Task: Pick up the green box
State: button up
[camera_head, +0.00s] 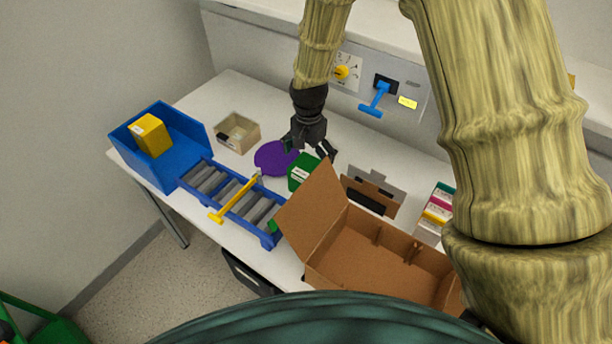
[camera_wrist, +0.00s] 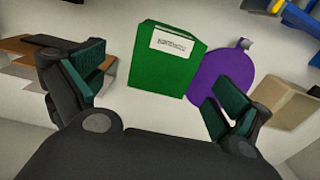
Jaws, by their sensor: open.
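The green box (camera_head: 301,172) stands on the white table between the purple disc and the open cardboard box, whose flap hides part of it. In the wrist view the green box (camera_wrist: 168,58) has a white label and lies ahead of my fingers, left of the purple disc. My gripper (camera_head: 311,146) is open and empty, above and just behind the green box in the head view. In the wrist view its two fingers (camera_wrist: 158,95) are spread wide, with the box between and beyond them, not visibly touched.
The purple disc (camera_head: 275,157) is beside the green box. The cardboard box (camera_head: 375,250) stands close in front, flap raised. A blue roller rack (camera_head: 270,240) and blue bin (camera_head: 182,176) with a yellow box (camera_head: 150,135) are left. A beige tray (camera_head: 238,133) and wall switch panel (camera_head: 345,72) are behind.

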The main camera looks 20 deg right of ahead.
aim_at(307, 166)
jog(key=shift+w+a+f+p, duration=0.1)
jog(key=shift+w+f+p, duration=0.05)
jog(key=shift+f+p, duration=0.55)
jog(key=shift+w+f+p, duration=0.1)
jog(key=shift+f+p, duration=0.4)
jog(key=shift+f, duration=0.4)
jog(key=shift+f+p, duration=0.35)
jog(key=shift+f, duration=0.85)
jog(key=c, duration=1.2)
